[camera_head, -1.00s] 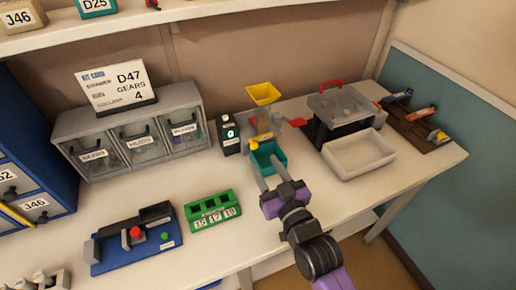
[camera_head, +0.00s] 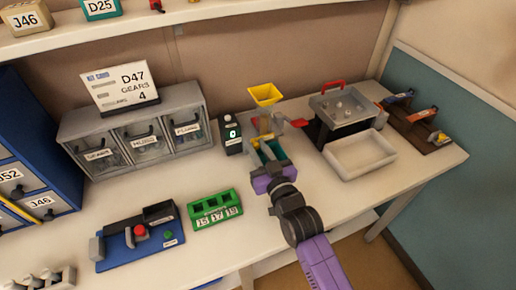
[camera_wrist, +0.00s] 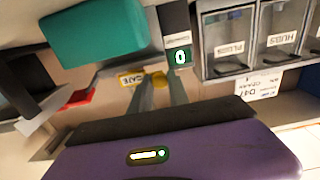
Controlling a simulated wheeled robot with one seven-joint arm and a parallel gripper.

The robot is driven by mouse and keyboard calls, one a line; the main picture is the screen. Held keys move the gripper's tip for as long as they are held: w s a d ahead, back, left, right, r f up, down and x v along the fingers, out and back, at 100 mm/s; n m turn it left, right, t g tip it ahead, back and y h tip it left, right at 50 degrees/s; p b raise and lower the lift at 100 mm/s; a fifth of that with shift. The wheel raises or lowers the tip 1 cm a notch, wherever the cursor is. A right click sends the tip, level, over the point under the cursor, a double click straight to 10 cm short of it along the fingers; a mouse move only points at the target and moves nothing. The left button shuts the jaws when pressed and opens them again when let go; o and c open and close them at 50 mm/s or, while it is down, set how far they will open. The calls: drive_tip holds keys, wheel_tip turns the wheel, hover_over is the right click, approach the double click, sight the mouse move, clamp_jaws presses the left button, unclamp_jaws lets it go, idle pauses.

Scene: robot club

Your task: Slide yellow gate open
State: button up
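The yellow gate shows in the wrist view as a small round yellow knob (camera_wrist: 160,79) beside a yellow label reading GATE (camera_wrist: 132,78). In the head view it is a small yellow part (camera_head: 264,125) under the yellow funnel (camera_head: 265,94), partly hidden. My gripper (camera_head: 264,147) reaches over the teal bin (camera_head: 283,153) below the funnel. In the wrist view my gripper's two fingers (camera_wrist: 162,91) are apart, with the yellow knob between or just beyond their tips. I cannot tell whether they touch it.
A black counter reading 0 (camera_head: 232,133) stands just left of the funnel stand. A red paddle (camera_head: 300,123) sticks out on its right. A clear-topped box with a red handle (camera_head: 343,105) and a white tray (camera_head: 335,163) stand further right. A green number block (camera_head: 214,208) lies front left.

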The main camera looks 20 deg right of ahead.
clamp_jaws()
idle(1.2)
